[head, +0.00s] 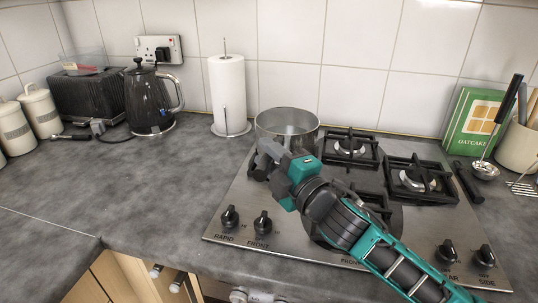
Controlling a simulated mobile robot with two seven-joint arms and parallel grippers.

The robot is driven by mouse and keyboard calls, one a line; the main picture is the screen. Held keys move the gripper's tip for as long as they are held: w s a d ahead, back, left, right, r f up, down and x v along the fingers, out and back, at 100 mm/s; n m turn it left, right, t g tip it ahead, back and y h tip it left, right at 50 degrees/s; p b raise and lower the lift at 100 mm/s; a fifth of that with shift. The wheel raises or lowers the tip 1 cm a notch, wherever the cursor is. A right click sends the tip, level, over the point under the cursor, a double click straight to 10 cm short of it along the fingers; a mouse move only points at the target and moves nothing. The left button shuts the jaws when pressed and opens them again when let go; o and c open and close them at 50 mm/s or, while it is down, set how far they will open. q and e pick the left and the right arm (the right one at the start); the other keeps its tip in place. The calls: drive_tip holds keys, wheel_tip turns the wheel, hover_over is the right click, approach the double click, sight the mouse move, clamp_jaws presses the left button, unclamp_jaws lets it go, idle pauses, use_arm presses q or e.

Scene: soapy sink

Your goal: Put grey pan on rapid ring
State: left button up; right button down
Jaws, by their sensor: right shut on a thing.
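The grey pan (294,130) is an open metal pan at the left rear of the steel hob (232,205). It looks upright. My right gripper (266,156) reaches in from the lower right and is shut at the pan's near left side, on what looks like its dark handle. The gripper hides most of the handle. The rapid ring is not clearly seen; the pan and my right arm cover the left part of the hob. I cannot tell whether the pan rests on a ring or hangs just above it. My left gripper is not in view.
Two burners (350,146) (418,180) on the right of the hob are bare. A paper towel roll (227,95), kettle (150,101) and toaster (85,96) stand to the left. An oatcake box (480,122) and utensil pot (517,148) stand right.

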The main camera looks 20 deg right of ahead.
drive_tip(key=shift+r, duration=0.15)
drive_tip(key=c, duration=0.8)
unclamp_jaws()
drive_tip(key=shift+o, duration=0.3)
drive_tip(key=shift+f, duration=0.5)
drive_tip(key=r+b+v, duration=0.1)
drive_tip(key=b+v, duration=0.1)
drive_tip(key=v, duration=1)
drive_tip(key=shift+s+f, duration=0.15)
drive_tip(key=shift+s, duration=0.35)
